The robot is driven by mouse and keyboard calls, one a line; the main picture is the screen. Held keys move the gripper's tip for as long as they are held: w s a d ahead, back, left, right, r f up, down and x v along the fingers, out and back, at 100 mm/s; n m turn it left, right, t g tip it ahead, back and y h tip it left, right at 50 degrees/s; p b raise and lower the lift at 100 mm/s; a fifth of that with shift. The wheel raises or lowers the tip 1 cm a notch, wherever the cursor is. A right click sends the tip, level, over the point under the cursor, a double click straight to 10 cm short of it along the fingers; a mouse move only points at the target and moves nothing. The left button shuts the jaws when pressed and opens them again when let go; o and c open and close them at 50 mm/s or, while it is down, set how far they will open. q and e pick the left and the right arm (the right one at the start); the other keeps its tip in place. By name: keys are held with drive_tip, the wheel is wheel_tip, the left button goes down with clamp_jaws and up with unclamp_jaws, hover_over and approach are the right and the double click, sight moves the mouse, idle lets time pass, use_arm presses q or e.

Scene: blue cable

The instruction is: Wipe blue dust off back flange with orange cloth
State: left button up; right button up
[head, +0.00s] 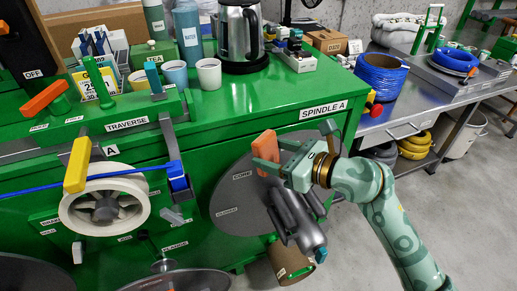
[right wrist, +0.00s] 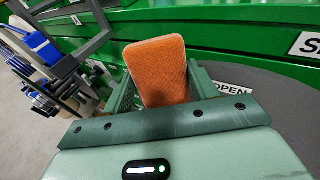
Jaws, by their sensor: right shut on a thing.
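My right gripper (head: 272,152) is shut on the orange cloth (head: 265,150), a folded pad that stands up between the fingers. In the right wrist view the cloth (right wrist: 157,70) sticks out beyond the jaws. The cloth is in front of the upper part of a large dark grey disc (head: 232,190) below the SPINDLE A label, which looks like the back flange. I cannot tell whether the cloth touches it. No blue dust can be made out on the visible disc face. My left gripper is not in view.
A grey spindle piece (head: 298,222) juts from the disc below my gripper. A white reel (head: 103,205) with blue cable (head: 40,187) is at left. Cups and a kettle (head: 240,35) stand on the green bench (head: 290,95). Other grey discs show at the bottom edge.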

drive_tip(key=d+f+m+t+h+b, duration=0.3)
drive_tip(key=d+f+m+t+h, duration=0.4)
drive_tip(key=d+f, duration=0.7)
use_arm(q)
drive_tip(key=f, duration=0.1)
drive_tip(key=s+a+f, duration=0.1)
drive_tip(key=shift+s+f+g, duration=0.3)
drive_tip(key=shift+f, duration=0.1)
use_arm(e)
drive_tip(key=shift+t+y, duration=0.3)
drive_tip(key=shift+y, duration=0.2)
drive_tip(key=w, duration=0.1)
drive_tip(key=w+r, duration=0.1)
drive_tip(key=w, duration=0.2)
drive_tip(key=shift+w+a+r, duration=0.3)
drive_tip(key=shift+w, duration=0.1)
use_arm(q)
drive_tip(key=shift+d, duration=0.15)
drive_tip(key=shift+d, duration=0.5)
use_arm(e)
drive_tip(key=shift+w+a, duration=0.1)
drive_tip(key=shift+w, duration=0.25)
